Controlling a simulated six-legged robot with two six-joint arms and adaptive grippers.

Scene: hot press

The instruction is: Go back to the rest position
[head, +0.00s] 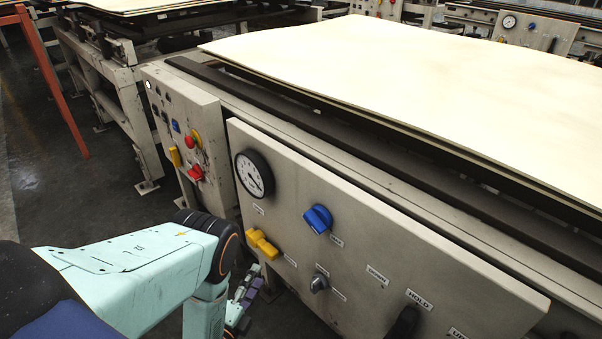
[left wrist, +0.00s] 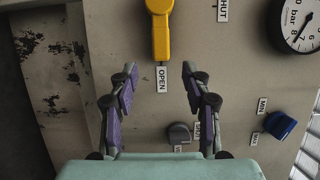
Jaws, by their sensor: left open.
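My left gripper (head: 247,298) hangs low in front of the press's control panel (head: 350,215) in the head view, partly hidden by my forearm. In the left wrist view its two purple-padded fingers (left wrist: 158,78) are spread apart with nothing between them. The yellow handle (head: 262,243) is on the panel close to the gripper; in the left wrist view the yellow handle (left wrist: 161,28) lies just beyond the fingertips, apart from them, above a label reading OPEN. My right gripper is in neither view.
The panel also carries a pressure gauge (head: 254,173), a blue knob (head: 318,219), a grey knob (head: 318,283) and a black knob (head: 404,322). A smaller panel with a red button (head: 190,141) stands to the left. Pale sheets (head: 420,75) lie on the press. Floor shows at left.

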